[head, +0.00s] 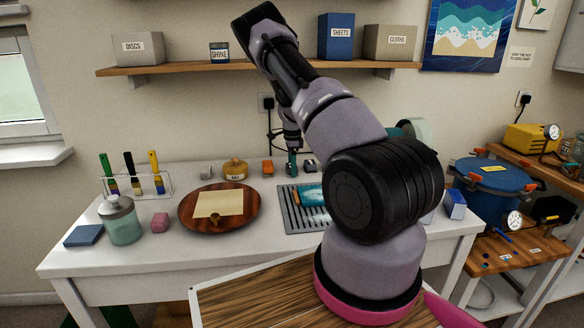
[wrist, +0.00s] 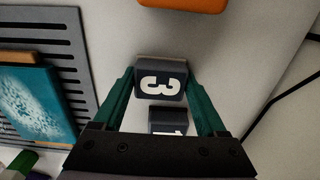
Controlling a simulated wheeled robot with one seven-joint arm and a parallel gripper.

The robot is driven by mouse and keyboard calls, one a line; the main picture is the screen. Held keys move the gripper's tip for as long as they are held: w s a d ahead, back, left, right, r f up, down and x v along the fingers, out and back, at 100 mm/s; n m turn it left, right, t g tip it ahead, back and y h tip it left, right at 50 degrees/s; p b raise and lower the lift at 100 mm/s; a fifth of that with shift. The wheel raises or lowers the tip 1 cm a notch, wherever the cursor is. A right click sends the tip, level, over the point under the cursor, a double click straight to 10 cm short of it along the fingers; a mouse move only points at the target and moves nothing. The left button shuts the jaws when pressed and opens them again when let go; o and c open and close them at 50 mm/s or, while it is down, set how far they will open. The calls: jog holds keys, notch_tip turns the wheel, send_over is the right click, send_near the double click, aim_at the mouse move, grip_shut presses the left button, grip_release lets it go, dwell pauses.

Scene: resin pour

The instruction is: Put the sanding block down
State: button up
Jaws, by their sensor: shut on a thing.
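My gripper (wrist: 160,80) has its green fingers shut on a dark sanding block (wrist: 160,79) marked with a white 3. In the head view, my gripper (head: 292,166) is low over the back of the white table, and the held block is too small to make out. I cannot tell whether the block touches the table. A second dark block (wrist: 168,121) marked 1 is close beside it, partly hidden by my gripper. This block also shows in the head view (head: 310,167), just right of my gripper.
An orange block (head: 267,167) stands left of my gripper. A grey slotted tray (head: 291,222) with a teal painted panel (head: 312,194) lies in front. A round wooden board (head: 190,212) is farther left. A shelf (head: 160,69) runs above the table.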

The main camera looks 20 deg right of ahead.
jog(key=o, duration=1.2)
jog(key=shift+s+a+f, duration=0.15)
jog(key=shift+s+f, duration=0.15)
jog(key=shift+f, duration=0.35)
jog(key=shift+o, duration=0.2)
jog(key=r, duration=0.9)
jog(key=shift+w, duration=0.3)
